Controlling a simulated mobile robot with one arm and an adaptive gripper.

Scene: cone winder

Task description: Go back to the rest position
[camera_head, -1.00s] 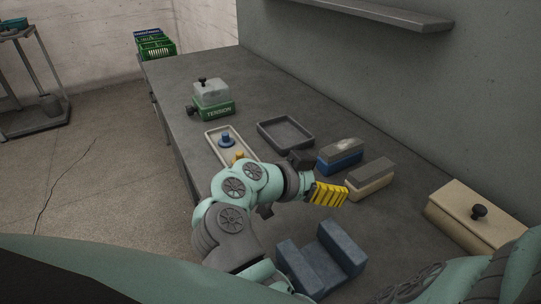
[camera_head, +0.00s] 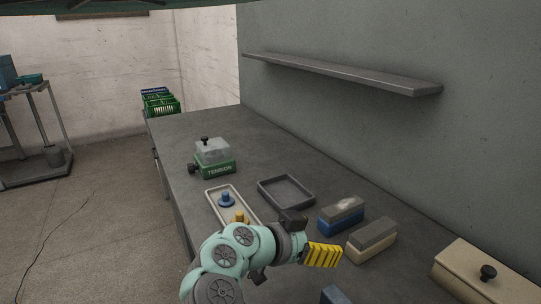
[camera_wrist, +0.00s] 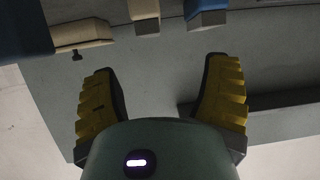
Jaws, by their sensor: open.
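My gripper (camera_wrist: 163,85) is open and empty in the wrist view, its two yellow ridged fingers wide apart with bare grey surface between them. In the head view my gripper (camera_head: 324,256) shows its yellow finger at the end of the folded arm, above the grey bench (camera_head: 190,205). It is in front of the blue-based block (camera_head: 341,216) and the cream-based block (camera_head: 371,241). The far finger is hidden in the head view.
An empty dark tray (camera_head: 287,180), a pale tray (camera_head: 213,190) with a blue peg (camera_head: 227,200) and a yellow peg (camera_head: 239,217), and a green TENSION box (camera_head: 214,166) stand on the bench. A cream lidded box (camera_head: 478,270) is at right. A shelf (camera_head: 340,72) juts from the wall.

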